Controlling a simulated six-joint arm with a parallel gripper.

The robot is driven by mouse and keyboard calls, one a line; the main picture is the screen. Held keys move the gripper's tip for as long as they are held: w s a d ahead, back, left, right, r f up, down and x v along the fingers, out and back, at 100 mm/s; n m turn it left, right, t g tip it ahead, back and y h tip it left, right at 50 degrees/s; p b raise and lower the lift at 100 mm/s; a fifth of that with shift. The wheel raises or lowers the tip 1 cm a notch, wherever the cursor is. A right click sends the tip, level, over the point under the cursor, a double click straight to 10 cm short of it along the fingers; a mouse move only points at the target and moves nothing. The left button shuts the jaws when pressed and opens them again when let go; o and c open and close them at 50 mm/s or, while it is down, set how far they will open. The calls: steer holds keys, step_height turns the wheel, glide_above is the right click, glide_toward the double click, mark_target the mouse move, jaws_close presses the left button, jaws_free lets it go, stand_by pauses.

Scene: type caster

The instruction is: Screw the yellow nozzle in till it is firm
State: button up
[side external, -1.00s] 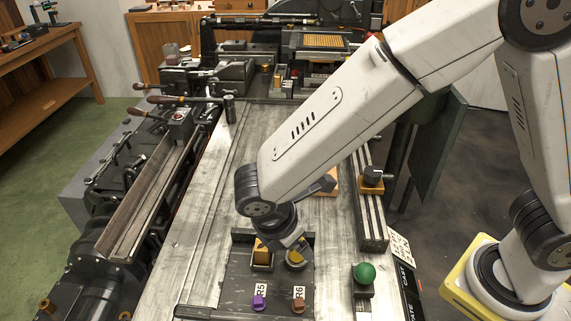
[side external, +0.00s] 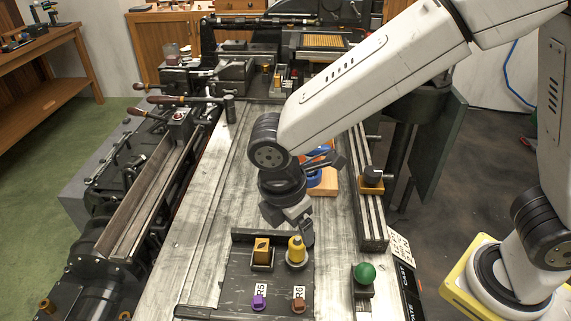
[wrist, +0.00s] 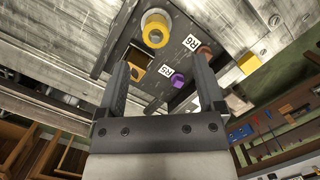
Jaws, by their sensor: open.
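The yellow nozzle (side external: 296,250) stands upright in a round seat on the dark plate (side external: 240,290), at the right of its back row. In the wrist view the nozzle (wrist: 155,30) shows as a yellow ring with an open bore, beyond the fingertips. My gripper (side external: 304,234) is behind and just above the nozzle, apart from it. The wrist view shows its two fingers (wrist: 158,75) spread wide with nothing held between them. How deep the nozzle sits in its seat is hidden.
A yellow-orange block (side external: 262,250) sits in a square holder left of the nozzle. A purple knob (side external: 259,302) and a brown knob (side external: 298,305) are in front, by labels R5 and R6. The bench left of the plate is clear.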

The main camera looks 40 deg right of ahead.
mark_target(297, 242)
steer(key=shift+w+d+r+y, duration=0.1)
steer(key=shift+d+r+y, duration=0.25)
steer(key=shift+d+y, duration=0.55)
steer(key=shift+a, duration=0.2)
steer(key=shift+f, duration=3.9)
jaws_close()
